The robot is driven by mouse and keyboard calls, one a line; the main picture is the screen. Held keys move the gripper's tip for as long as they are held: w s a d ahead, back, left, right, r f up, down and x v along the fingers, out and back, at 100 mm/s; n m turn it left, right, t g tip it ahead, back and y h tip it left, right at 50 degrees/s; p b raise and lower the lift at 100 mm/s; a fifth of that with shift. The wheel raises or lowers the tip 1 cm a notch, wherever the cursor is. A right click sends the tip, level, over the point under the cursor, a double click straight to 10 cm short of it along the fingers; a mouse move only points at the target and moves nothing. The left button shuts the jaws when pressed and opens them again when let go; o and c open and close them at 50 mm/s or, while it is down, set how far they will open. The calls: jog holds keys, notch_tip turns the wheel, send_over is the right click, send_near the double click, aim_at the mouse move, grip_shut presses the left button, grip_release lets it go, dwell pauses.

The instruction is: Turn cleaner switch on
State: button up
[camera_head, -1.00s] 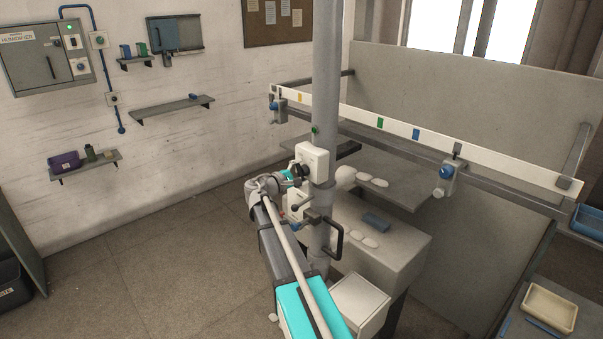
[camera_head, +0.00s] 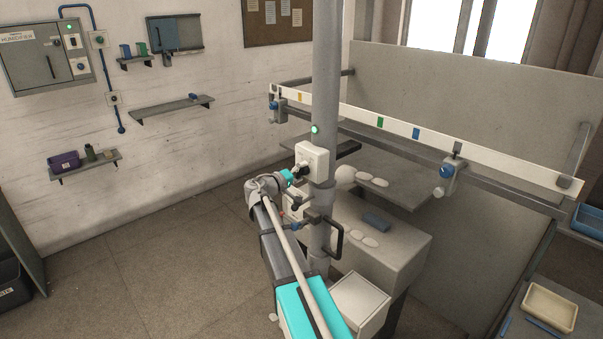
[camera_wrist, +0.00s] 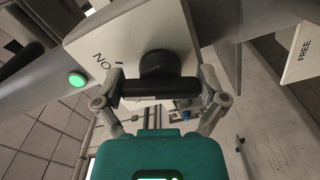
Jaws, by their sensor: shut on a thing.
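The cleaner switch is a white box (camera_head: 314,156) on the grey column, with a black knob. In the wrist view the white plate (camera_wrist: 100,40) carries the letters "ON", seen upside down, and a mark near the black knob (camera_wrist: 158,64). My gripper (camera_wrist: 162,88) is shut on the knob's black bar, with a finger at each end. In the head view my gripper (camera_head: 297,174) is at the front of the box, partly hidden by my wrist. A green lamp (camera_head: 314,129) above the box is lit, and it also glows in the wrist view (camera_wrist: 77,79).
A black bar handle (camera_head: 338,240) and a second white box (camera_head: 296,205) are on the column below the switch. A grey machine table (camera_head: 405,245) stands to the right. A label "FREE" (camera_wrist: 304,48) shows in the wrist view.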

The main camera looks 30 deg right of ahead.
jog(key=shift+f+m, duration=0.1)
jog(key=shift+m, duration=0.8)
jog(key=o, duration=0.8)
jog(key=v, duration=1.2)
